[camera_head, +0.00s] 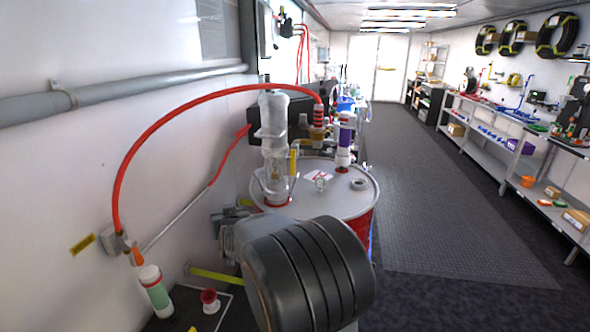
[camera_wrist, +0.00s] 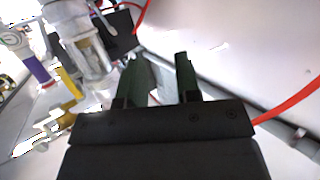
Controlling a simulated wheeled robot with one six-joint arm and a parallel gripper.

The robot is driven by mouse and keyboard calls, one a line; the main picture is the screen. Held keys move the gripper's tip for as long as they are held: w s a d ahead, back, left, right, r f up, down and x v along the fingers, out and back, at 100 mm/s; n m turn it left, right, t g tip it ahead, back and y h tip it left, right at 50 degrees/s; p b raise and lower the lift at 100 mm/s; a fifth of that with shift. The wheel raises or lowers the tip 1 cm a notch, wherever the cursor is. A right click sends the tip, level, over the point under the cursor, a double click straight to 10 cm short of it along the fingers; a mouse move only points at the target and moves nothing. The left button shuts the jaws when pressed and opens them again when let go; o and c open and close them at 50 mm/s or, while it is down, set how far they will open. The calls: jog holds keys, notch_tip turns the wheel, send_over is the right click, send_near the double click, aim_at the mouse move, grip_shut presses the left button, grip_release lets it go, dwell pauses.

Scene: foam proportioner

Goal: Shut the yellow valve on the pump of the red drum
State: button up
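The red drum (camera_head: 362,232) stands in the middle of the head view, with a pale lid and a clear and white pump (camera_head: 273,130) on top. The yellow valve (camera_head: 293,160) is a narrow upright piece at the pump's right side. In the wrist view, the pump (camera_wrist: 90,50) is at the upper left, and the yellow valve (camera_wrist: 68,82) shows beside it. My gripper (camera_wrist: 158,62) is open, with nothing visibly held between its dark green fingers. It is to the right of the pump and valve in the wrist view, apart from the valve. My arm hides the drum's lower front in the head view.
A red hose (camera_head: 190,93) arches from the drum area to the left wall. A purple-banded fitting (camera_head: 345,137) stands on the lid's far right. A grey wall pipe (camera_head: 110,90) runs at left. The floor (camera_head: 430,200) right of the drum is clear.

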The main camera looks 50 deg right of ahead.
jog(key=d+m+h, duration=0.3)
jog(key=d+h, duration=0.2)
jog(key=d, duration=0.4)
jog(key=m+g+h, duration=0.2)
jog(key=m+h, duration=0.1)
jog(key=h, duration=0.5)
send_near(292, 168)
jog(key=shift+t, duration=0.3)
jog(key=p+x, duration=0.3)
jog(key=x, duration=0.7)
jog(key=shift+w+d+p, duration=0.15)
jog(key=shift+d+p, duration=0.2)
jog(key=shift+d, duration=0.1)
grip_shut()
